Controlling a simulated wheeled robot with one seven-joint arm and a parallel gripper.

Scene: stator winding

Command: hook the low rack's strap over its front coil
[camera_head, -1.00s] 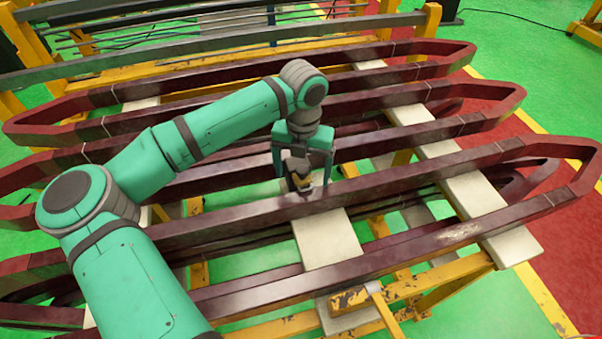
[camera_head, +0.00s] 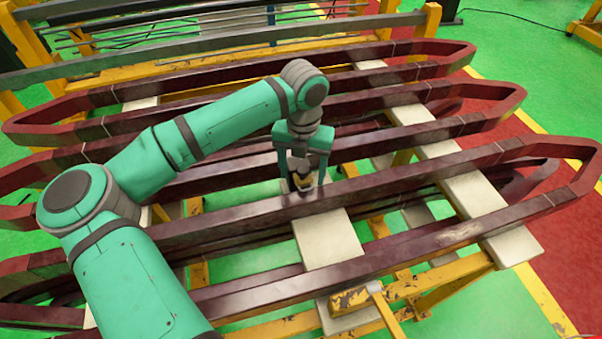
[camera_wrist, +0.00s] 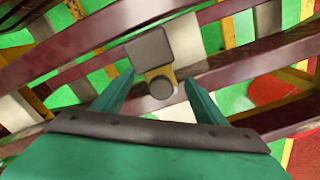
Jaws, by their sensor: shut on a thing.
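The front coil (camera_head: 410,255) is a long dark red loop with pointed ends, lying on the pale boards of the yellow rack. My gripper (camera_head: 303,184) points down at the coil's rear bar, near its middle. A small grey and yellow piece, which looks like the strap's end fitting (camera_wrist: 153,48), sits between my gripper's fingers (camera_wrist: 160,80), which are shut on it. In the wrist view it shows a grey block, a yellow part and a round dark end, over a dark red bar (camera_wrist: 235,72). I cannot tell whether it touches the bar. No strap webbing can be made out.
More dark red coils (camera_head: 360,108) lie behind, close together, with gaps between their bars. Pale boards (camera_head: 328,240) cross under the coils. The yellow rack frame (camera_head: 440,278) stands at the front. Green floor shows through the gaps.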

